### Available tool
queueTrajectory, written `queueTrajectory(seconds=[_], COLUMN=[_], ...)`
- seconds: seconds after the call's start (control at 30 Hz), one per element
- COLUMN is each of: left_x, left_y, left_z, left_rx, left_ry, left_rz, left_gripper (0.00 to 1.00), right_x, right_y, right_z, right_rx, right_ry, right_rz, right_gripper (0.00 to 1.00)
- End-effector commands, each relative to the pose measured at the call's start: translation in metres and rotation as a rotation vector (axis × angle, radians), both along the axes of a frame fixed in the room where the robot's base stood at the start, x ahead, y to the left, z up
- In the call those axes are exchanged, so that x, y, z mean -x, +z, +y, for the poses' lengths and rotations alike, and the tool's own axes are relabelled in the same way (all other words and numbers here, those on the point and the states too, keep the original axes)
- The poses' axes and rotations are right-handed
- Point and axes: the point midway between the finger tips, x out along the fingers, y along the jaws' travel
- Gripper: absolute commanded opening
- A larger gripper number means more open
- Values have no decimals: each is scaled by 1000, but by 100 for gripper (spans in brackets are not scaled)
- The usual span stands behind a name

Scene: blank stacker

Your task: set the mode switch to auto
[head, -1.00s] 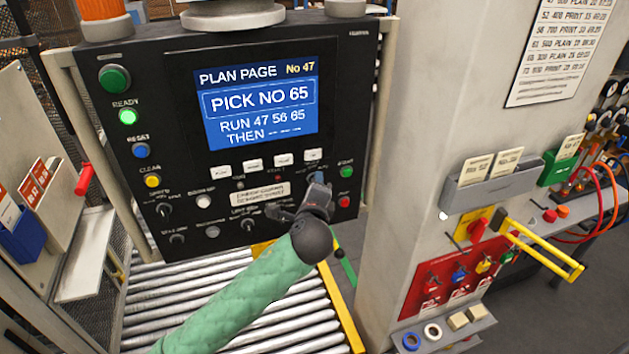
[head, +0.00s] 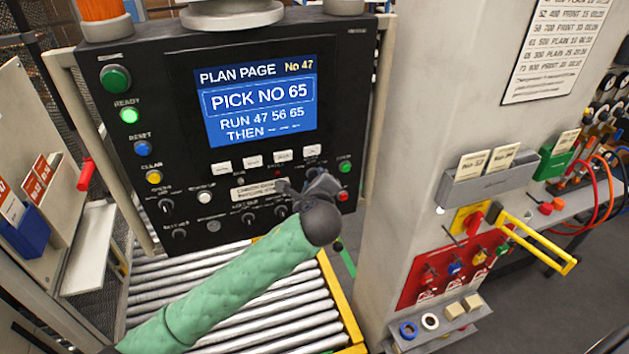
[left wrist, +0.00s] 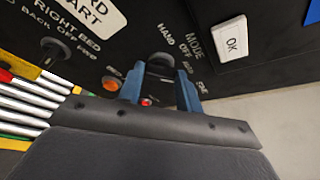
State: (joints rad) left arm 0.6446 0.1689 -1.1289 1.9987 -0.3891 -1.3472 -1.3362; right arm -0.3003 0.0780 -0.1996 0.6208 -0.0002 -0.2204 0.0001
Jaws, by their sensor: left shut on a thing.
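The mode switch (left wrist: 159,59) is a dark round knob on the black panel, with MODE, HAND and OFF lettering beside it in the left wrist view. The remaining label is partly cut by a finger, and which position the knob points to is unclear. My left gripper (left wrist: 160,78) has one blue-grey finger on each side of the knob and is shut on it. In the head view my left gripper (head: 300,187) is at the lower right of the panel and hides the knob. My right gripper is not in view.
The control panel (head: 180,100) has a lit screen (head: 259,103) reading PICK NO 65. A white OK button (left wrist: 231,40) is close to the fingers. Other knobs (head: 248,217) and a red button (head: 343,196) are nearby. A roller conveyor (head: 215,300) runs below.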

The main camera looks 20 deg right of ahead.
Motion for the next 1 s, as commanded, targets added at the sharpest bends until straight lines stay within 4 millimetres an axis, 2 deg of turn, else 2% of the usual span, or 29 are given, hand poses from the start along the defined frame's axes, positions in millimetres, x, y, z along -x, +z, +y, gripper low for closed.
queueTrajectory(seconds=[0.3,0.33,0.43,0.77,1.0], left_x=[1,1,1,3,30], left_y=[-3,-3,-3,-1,3], left_z=[0,0,0,0,7], left_rx=[-4,-4,-3,-1,1], left_ry=[0,0,-1,0,-3], left_rz=[4,4,4,1,0], left_gripper=[12,38,56,56,56], right_x=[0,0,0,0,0], right_y=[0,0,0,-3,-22], right_z=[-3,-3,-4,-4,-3], right_rx=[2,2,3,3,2], right_ry=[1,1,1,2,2], right_rz=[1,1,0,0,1], right_gripper=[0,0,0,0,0])
